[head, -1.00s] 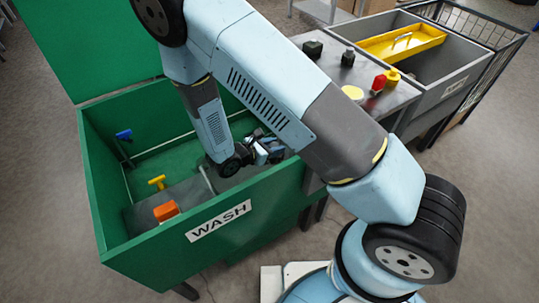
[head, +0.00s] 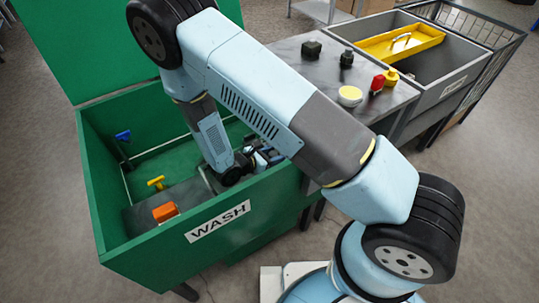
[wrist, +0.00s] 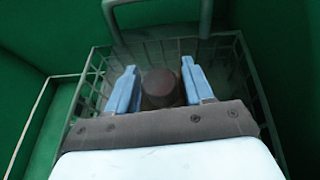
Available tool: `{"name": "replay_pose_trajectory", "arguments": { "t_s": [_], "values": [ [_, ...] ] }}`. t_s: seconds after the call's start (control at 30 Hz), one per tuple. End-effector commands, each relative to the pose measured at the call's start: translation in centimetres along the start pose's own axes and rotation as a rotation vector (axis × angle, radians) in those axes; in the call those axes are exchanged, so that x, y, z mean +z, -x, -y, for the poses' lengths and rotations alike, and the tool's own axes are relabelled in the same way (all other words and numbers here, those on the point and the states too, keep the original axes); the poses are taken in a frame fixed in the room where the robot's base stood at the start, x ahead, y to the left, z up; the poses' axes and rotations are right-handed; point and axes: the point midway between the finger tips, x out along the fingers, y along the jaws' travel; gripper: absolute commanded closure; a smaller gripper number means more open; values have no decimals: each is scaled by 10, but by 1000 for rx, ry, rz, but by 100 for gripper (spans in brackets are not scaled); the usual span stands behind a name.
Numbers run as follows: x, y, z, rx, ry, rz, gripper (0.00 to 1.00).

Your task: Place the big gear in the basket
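My gripper (wrist: 160,64) points down into the green bin marked WASH, over a wire basket (wrist: 230,55). Its two blue fingers stand apart. A dark brown round part (wrist: 161,88), possibly the big gear, shows between them, with narrow gaps on both sides. I cannot tell whether it lies in the basket or just above it, and no teeth can be made out. In the head view my gripper (head: 262,155) is low inside the right side of the green bin (head: 90,190), partly hidden by my arm.
An orange block (head: 166,212), a yellow T-handle (head: 157,183) and a blue-topped tool (head: 123,136) are in the bin's left part. A dark table (head: 315,75) with several small parts stands right of it. Beyond is a grey bin holding a yellow tray (head: 400,43).

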Motion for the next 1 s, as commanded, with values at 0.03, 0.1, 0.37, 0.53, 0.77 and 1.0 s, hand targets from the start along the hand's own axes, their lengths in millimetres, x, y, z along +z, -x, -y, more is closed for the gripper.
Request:
{"name": "replay_pose_trajectory", "arguments": {
  "t_s": [0.03,0.1,0.37,0.53,0.77,1.0],
  "values": [
    [0,0,0,0,0,0,43],
    [0,0,0,0,0,0,37],
    [1,0,0,0,0,0,35],
    [1,11,-1,3,-1,-1,35],
    [1,52,-1,4,-1,-2,35],
    [1,95,0,2,-1,-2,35]
  ]
}}
